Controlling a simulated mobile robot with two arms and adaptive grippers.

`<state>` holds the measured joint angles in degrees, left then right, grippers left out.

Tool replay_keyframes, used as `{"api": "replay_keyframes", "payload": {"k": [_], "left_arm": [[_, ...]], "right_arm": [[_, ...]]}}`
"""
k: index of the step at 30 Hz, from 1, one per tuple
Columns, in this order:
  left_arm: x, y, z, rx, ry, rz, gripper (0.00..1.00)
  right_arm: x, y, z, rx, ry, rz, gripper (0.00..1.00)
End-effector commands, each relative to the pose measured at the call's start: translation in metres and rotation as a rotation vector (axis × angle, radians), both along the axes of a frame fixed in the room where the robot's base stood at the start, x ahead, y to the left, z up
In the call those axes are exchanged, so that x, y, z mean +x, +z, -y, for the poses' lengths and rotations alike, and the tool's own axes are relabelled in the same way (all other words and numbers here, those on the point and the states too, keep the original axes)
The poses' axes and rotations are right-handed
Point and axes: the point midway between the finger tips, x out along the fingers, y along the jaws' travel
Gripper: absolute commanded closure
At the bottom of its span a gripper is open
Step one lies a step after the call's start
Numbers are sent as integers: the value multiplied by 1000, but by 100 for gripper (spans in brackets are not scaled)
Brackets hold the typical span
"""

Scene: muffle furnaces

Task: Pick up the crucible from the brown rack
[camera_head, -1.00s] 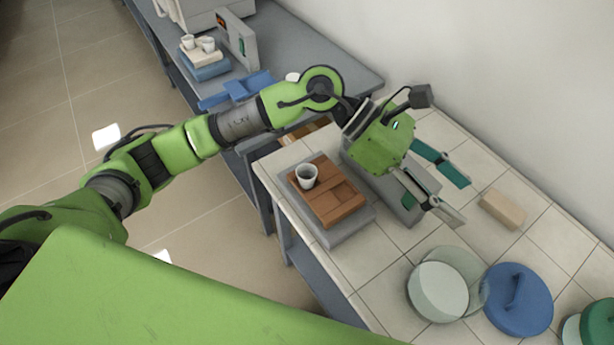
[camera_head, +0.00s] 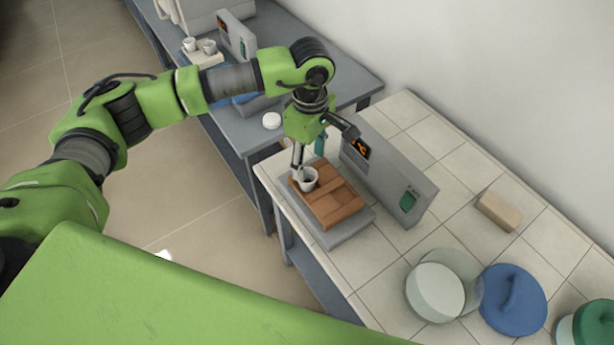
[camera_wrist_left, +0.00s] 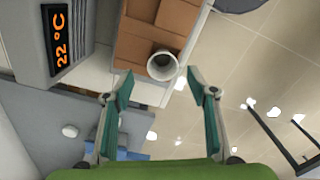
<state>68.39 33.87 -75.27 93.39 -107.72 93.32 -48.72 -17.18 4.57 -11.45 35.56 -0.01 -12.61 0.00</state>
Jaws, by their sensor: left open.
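The white crucible (camera_head: 309,181) stands on the near left corner of the brown rack (camera_head: 337,207), which rests on a grey base. My left gripper (camera_head: 308,160) is directly over the crucible, pointing down, with its fingers apart. In the left wrist view the crucible (camera_wrist_left: 162,66) shows its dark inside, beside the brown blocks of the rack (camera_wrist_left: 165,17). The open green fingertips (camera_wrist_left: 160,84) lie to either side of the crucible's line, with no clear contact. My right gripper is not in view.
A grey furnace panel (camera_head: 421,197) with a lit display stands right behind the rack; the display (camera_wrist_left: 60,40) reads 22 °C in the wrist view. A tan block (camera_head: 499,210), a glass dish (camera_head: 435,291) and a blue lid (camera_head: 513,299) sit farther right on the tiled bench.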

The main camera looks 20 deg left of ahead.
Motion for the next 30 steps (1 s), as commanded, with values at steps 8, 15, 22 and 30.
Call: {"api": "replay_keyframes", "payload": {"k": [8,15,22,30], "left_arm": [[-2,-20,-1,0,0,-3,48],[-4,-53,-5,-1,1,-4,48],[-3,-66,-5,-2,0,0,48],[-3,-66,-5,-2,0,0,84]], "right_arm": [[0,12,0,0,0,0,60],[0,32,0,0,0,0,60],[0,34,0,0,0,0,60],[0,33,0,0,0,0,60]]}}
